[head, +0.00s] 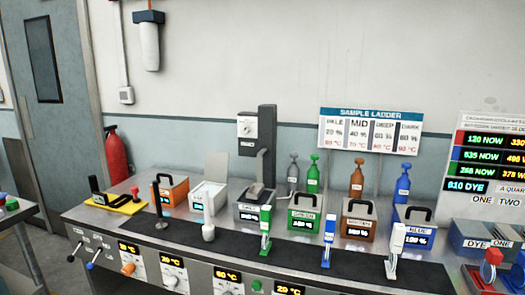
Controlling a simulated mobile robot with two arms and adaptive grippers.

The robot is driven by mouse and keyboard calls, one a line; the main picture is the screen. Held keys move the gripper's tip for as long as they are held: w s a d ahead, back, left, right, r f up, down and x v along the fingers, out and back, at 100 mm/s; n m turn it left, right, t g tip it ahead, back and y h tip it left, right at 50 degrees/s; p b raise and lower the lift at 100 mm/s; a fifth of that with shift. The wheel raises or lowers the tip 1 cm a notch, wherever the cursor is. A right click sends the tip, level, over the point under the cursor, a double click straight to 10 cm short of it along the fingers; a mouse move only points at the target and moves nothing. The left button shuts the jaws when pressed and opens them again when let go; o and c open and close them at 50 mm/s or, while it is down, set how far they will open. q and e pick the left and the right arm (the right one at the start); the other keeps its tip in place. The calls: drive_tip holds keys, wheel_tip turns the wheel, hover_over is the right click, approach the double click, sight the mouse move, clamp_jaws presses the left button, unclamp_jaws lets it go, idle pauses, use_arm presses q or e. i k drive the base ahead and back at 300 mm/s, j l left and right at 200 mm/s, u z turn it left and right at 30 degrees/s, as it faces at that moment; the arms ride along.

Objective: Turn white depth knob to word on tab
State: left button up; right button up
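I cannot tell for sure which part is the white depth knob. A white box module (208,197) has an upright pale tab (216,165) behind it; I cannot read a word on it. A white rounded piece (208,232) stands in front of that box. Neither of my grippers shows in the head view.

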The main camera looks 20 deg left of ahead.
sight(245, 130)
drive_tip(key=i+l, duration=0.75)
drive_tip(key=l, duration=0.1)
